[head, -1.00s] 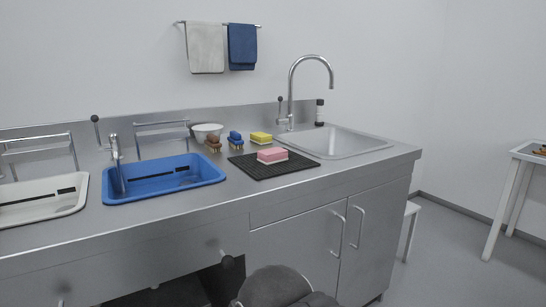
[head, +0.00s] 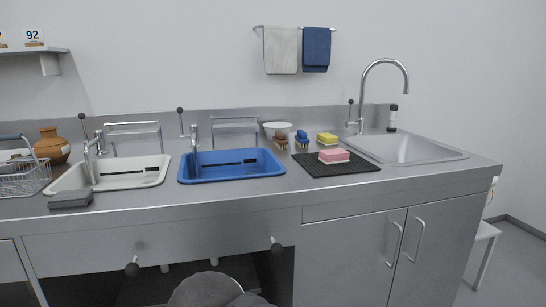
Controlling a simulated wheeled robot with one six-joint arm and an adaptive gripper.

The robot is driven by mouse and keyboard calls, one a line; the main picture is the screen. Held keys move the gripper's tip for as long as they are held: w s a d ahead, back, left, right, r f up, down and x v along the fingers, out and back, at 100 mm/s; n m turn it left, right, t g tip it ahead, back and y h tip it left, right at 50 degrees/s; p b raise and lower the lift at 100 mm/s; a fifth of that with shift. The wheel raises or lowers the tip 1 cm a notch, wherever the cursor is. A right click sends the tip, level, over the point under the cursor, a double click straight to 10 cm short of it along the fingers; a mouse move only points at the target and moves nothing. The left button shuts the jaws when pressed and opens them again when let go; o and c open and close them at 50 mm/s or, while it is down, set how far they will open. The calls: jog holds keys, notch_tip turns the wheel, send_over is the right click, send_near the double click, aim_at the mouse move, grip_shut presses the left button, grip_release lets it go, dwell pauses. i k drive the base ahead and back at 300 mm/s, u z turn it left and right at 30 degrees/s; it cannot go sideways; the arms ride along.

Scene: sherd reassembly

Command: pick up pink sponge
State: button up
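The pink sponge (head: 334,156) has a white lower layer and lies on a black ribbed mat (head: 352,167). The mat is on the steel counter, to the left of and in front of the sink basin. A rounded grey part of my own body shows at the bottom edge of the head view. My gripper's fingers are not in view.
A yellow sponge (head: 327,139), a brown brush (head: 281,141) and a blue brush (head: 302,139) stand behind the mat. A blue tub (head: 232,179) is to its left. A white tub (head: 110,185), grey block (head: 71,201) and wire basket (head: 24,179) are farther left. The faucet (head: 364,92) rises behind the sink (head: 410,161).

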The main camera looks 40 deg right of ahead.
aim_at(337, 156)
jog(key=u, duration=0.3)
jog(key=i, duration=0.7)
jog(key=z, duration=3.05)
